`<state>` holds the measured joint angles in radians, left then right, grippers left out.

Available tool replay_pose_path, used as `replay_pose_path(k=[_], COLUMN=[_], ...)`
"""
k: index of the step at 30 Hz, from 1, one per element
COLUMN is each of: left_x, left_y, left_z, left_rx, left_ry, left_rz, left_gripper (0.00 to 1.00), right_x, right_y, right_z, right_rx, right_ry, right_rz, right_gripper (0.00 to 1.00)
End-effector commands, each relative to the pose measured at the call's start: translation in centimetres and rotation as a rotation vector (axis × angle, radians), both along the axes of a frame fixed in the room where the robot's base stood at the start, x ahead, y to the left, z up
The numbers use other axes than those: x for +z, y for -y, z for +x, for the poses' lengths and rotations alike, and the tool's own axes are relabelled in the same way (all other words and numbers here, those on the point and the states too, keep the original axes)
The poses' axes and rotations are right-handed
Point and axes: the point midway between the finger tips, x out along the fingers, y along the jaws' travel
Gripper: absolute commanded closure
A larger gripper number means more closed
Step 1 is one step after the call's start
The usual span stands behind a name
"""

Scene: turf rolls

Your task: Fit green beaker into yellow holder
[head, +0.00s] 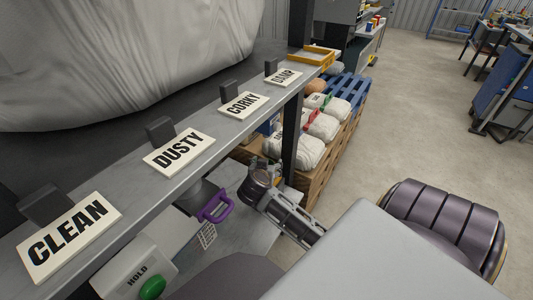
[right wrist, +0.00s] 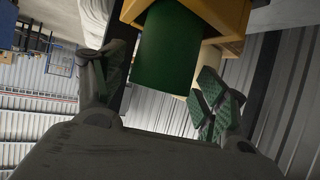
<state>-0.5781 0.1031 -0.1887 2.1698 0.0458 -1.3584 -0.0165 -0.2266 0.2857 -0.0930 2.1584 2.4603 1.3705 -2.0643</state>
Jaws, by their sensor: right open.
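A green beaker (right wrist: 168,48) shows as a dark green cylinder at the upper middle of the right wrist view. It meets a yellow holder (right wrist: 226,22); whether it is seated in it I cannot tell. My right gripper (right wrist: 158,88) is open, with green-padded fingers on the left and right. The beaker lies beyond and between them, and I see no finger closed on it. In the head view my right arm reaches toward the underside of the shelf; its fingers, the beaker and the holder cannot be made out there. My left gripper is not in view.
A grey shelf (head: 115,172) carries signs reading CLEAN, DUSTY, CORKY and DAMP. A yellow tray (head: 320,53) stands at its far end. Below are a purple handle (head: 216,206), a green button (head: 152,288) and a dark post (head: 291,140). Sacks (head: 297,150) lie beyond. Open floor is at right.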

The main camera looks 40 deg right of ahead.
Motion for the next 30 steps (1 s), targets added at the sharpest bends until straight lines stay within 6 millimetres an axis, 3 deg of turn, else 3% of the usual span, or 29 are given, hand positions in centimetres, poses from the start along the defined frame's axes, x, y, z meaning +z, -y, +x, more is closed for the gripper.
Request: replay_pose_path(k=[9,12,17,30], left_x=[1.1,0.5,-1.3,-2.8], left_y=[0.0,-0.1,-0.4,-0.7], left_z=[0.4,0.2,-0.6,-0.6], left_rx=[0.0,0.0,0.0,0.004], left_ry=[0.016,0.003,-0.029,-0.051], left_rz=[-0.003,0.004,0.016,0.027], left_gripper=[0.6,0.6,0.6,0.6], right_x=[0.7,1.0,0.9,0.9], right_y=[-0.5,-1.0,-3.0,-8.0], right_z=[-0.4,-0.8,-2.4,-6.4], right_rx=[-0.001,0.0,0.0,0.001], right_ry=[0.0,-0.001,-0.003,-0.002], right_rz=[0.0,0.001,0.002,0.001], right_gripper=[0.27,0.27,0.27,0.27])
